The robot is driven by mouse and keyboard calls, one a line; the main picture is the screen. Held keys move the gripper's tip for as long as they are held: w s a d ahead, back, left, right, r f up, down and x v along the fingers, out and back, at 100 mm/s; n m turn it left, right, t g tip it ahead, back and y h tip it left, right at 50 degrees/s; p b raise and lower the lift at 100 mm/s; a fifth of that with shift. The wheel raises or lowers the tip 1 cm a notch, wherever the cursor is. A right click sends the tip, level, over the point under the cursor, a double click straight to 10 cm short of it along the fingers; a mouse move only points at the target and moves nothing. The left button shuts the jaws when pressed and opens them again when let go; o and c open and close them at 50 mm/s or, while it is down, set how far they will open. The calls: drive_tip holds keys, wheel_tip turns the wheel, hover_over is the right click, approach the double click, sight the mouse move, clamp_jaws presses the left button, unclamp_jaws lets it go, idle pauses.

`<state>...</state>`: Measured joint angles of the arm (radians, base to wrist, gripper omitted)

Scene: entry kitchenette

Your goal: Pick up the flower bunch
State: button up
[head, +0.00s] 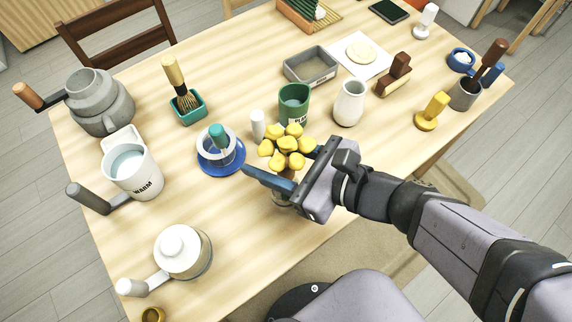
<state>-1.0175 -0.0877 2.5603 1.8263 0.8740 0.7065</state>
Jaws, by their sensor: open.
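The flower bunch (284,147) is a cluster of rounded yellow heads on the wooden table, near the middle of the head view. Its lower part is mostly hidden behind my gripper. My gripper (283,166) is open, with one blue finger to the left and the other just right of the blooms. The fingers are at the near side of the bunch, around or in front of its lower part; I cannot tell whether they touch it.
A green cup (294,103), a small white bottle (258,126) and a white vase (349,103) stand close behind the bunch. A blue saucer (222,172) with a glass cup is to the left. The table (240,238) is clear at front centre.

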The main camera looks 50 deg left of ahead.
clamp_jaws()
drive_tip(key=shift+r, duration=0.1)
